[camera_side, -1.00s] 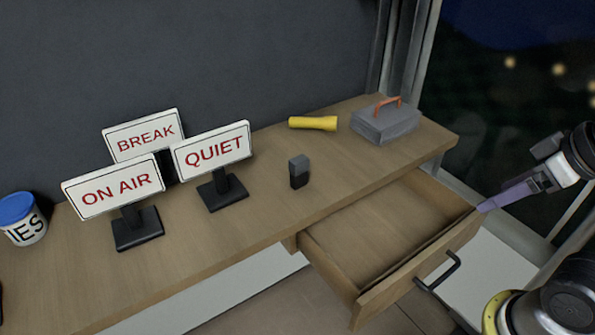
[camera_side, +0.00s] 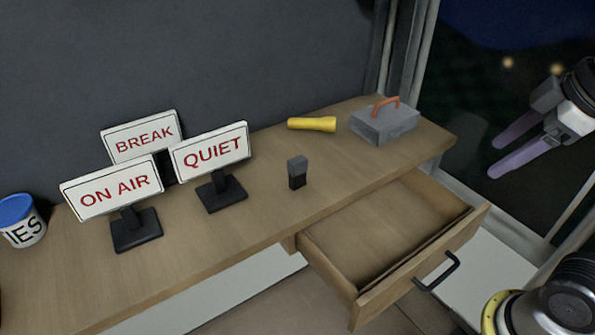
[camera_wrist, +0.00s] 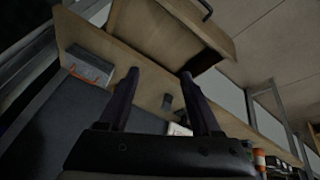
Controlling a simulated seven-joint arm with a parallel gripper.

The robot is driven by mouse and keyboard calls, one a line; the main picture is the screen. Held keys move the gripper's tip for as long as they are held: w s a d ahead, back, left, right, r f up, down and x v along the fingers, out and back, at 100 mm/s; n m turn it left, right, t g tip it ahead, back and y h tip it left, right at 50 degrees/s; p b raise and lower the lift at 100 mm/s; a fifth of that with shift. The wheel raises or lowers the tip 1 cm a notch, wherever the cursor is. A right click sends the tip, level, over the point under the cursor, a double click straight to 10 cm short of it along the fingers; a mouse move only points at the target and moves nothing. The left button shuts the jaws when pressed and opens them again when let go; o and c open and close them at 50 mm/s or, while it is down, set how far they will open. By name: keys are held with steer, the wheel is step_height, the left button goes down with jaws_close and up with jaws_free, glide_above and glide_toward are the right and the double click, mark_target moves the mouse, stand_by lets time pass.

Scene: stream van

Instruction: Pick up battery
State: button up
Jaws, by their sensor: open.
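The battery (camera_side: 297,173), a small upright block with a grey top and black lower part, stands on the wooden desk (camera_side: 250,250) right of the QUIET sign. My gripper (camera_side: 503,155) is open and empty, with two purple fingers apart, raised at the far right beyond the drawer, well away from the battery. In the wrist view my gripper (camera_wrist: 158,75) shows its two dark fingers spread. A small dark block (camera_wrist: 167,102) between them in that view looks like the battery on the desk.
An open, empty drawer (camera_side: 385,235) juts from the desk. A grey toolbox (camera_side: 385,124) and yellow flashlight (camera_side: 312,124) lie behind. Signs reading QUIET (camera_side: 211,148), ON AIR (camera_side: 112,189) and BREAK (camera_side: 140,135) stand left, near a blue-lidded tin (camera_side: 22,222).

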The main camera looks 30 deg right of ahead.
steer(key=w+a+r+n, duration=0.1)
steer(key=w+r+n, duration=0.2)
steer(key=w+r, duration=0.2)
steer(key=n+g, duration=0.5)
steer(key=n, duration=0.5)
glide_above(298, 173)
steer(key=w, duration=0.1)
steer(key=f, duration=0.9)
steer(key=shift+d, duration=0.3)
step_height(298, 173, down, 8)
steer(key=shift+r, duration=0.15)
steer(key=shift+w+f, duration=0.1)
steer(key=shift+f, duration=2.75)
steer(key=shift+c, duration=0.3)
